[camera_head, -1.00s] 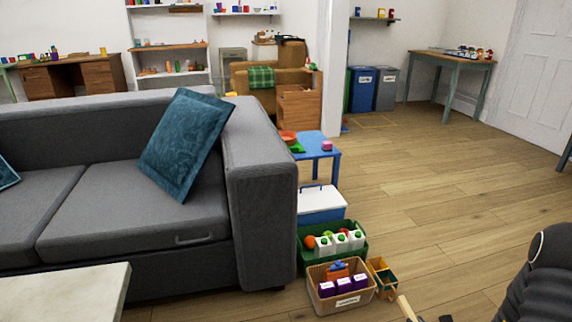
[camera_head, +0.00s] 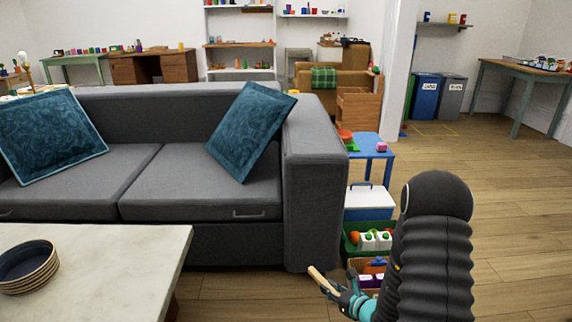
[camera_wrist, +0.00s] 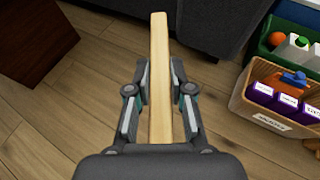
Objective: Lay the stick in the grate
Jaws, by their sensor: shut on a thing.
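The stick (camera_wrist: 160,60) is a pale wooden bar. In the wrist view it lies lengthwise between the two fingers of my gripper (camera_wrist: 160,100), which is shut on it, and its far end points away from me. In the head view the stick (camera_head: 319,279) juts up and left from my gripper (camera_head: 346,298), in front of the sofa's right end and above the wood floor. My arm hides part of the gripper there. No grate shows in either view.
A grey sofa (camera_head: 237,245) fills the left and middle. A pale table (camera_head: 120,260) with stacked plates (camera_head: 27,268) stands front left. A green crate (camera_wrist: 263,46) and a tan bin (camera_wrist: 245,105) sit right of the stick. Open floor (camera_head: 510,200) lies at right.

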